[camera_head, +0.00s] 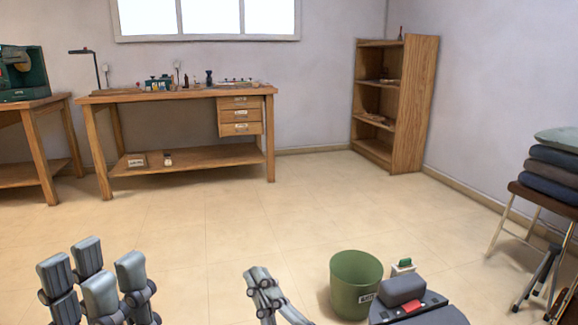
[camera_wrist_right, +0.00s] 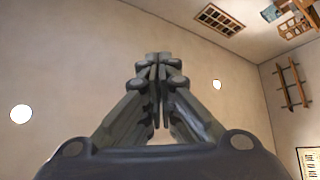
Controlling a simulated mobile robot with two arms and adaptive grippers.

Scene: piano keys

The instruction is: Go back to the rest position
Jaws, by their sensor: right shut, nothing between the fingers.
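My left gripper (camera_head: 93,272) is at the lower left of the head view, fingers pointing up and spread apart, with nothing seen between them. My right gripper (camera_head: 259,274) is low in the middle of the head view, its fingers together. In the right wrist view the fingers of my right gripper (camera_wrist_right: 158,58) meet at the tips and hold nothing. That view looks past them at a plain pale surface with round lights. No piano keys show in either view.
A green bucket (camera_head: 354,285) stands on the floor right of my right gripper. A workbench (camera_head: 180,92), a shelf unit (camera_head: 411,110) and a chair with stacked cushions (camera_head: 552,168) stand farther off. The tiled floor (camera_head: 240,215) between is clear.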

